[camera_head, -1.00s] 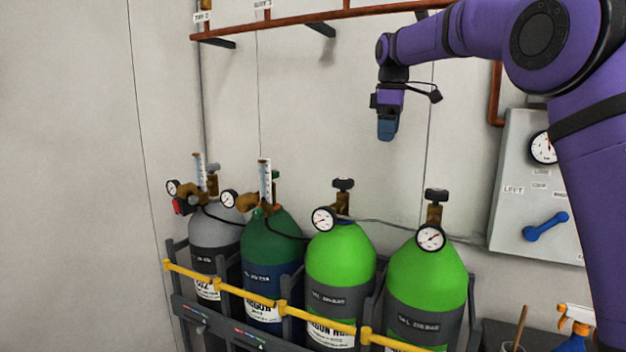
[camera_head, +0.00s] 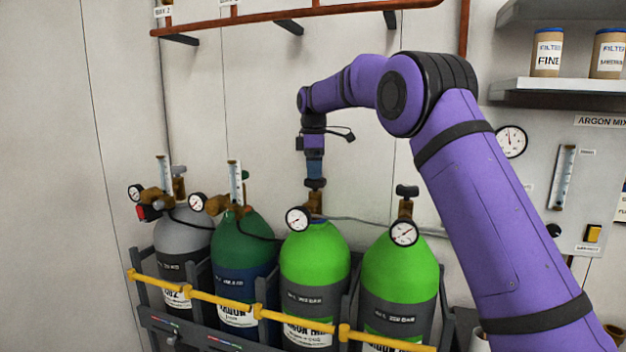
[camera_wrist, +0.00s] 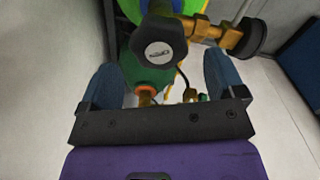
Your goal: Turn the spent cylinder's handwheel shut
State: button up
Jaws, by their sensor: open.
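My gripper (camera_head: 315,174) points down just above the dark handwheel (camera_head: 316,184) of the third cylinder from the left, a bright green one (camera_head: 314,262). In the wrist view the black lobed handwheel (camera_wrist: 160,48) lies between and slightly beyond the two open blue fingers, apart from both. Its brass valve and the side of a black gauge (camera_wrist: 256,38) show at upper right. The fourth cylinder (camera_head: 400,275), also bright green, has a similar handwheel (camera_head: 406,191) and gauge (camera_head: 404,233). I cannot tell from labels or needles which cylinder is spent.
A grey cylinder (camera_head: 183,240) and a dark green cylinder (camera_head: 241,250) with brass regulators stand at left. A yellow bar (camera_head: 233,306) crosses the rack front. A copper pipe (camera_head: 260,16) runs above along the wall. A gauge panel and shelf are at right.

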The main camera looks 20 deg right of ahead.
aim_at(315, 184)
jog(key=shift+f, duration=1.7)
jog(key=shift+d, duration=0.1)
jog(key=c, duration=0.9)
jog(key=shift+c, duration=0.2)
